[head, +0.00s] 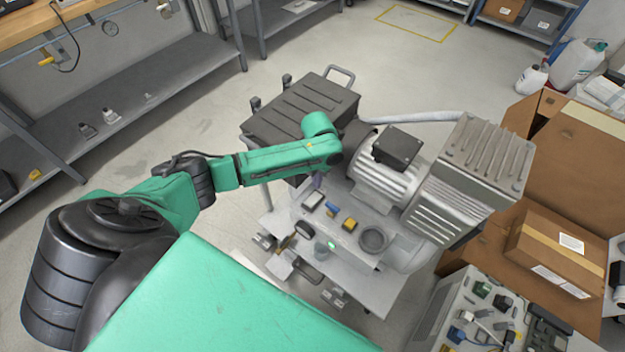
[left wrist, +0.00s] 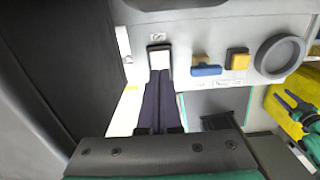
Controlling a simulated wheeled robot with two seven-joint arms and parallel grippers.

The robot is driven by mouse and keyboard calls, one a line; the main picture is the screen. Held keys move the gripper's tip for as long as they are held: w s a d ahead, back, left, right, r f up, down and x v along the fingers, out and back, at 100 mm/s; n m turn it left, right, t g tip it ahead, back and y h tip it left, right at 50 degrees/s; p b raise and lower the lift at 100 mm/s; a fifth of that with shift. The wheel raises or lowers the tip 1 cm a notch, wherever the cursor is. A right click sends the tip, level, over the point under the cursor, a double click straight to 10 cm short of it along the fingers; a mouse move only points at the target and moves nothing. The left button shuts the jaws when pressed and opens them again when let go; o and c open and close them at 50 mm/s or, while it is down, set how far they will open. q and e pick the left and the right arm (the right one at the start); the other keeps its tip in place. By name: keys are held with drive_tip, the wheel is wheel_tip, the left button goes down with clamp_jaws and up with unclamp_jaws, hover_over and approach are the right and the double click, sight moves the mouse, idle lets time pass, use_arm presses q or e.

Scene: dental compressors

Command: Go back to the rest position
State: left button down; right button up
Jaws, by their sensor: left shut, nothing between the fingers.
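The dental compressor (head: 385,185) stands on a light grey cabinet, with a silver motor and a finned head. The cabinet's panel carries a white rocker switch in a dark frame (left wrist: 159,60), a blue switch (left wrist: 206,70), a yellow button (left wrist: 238,59) and a round grey ring (left wrist: 280,56). My left gripper (head: 318,182) is mostly hidden by its own arm, close above the panel. In the left wrist view its dark fingers (left wrist: 160,76) are together and empty, with their tips just at the white switch; I cannot tell whether they touch it.
Cardboard boxes (head: 555,245) stand at the right. A grey unit with connectors (head: 470,305) is at the lower right. Shelving with a wooden top (head: 75,20) runs along the left. White jugs (head: 575,62) sit at the upper right. The floor (head: 190,130) between shelving and compressor is clear.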

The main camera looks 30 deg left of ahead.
drive_tip(key=shift+r+p, duration=0.55)
drive_tip(key=shift+r, duration=0.4)
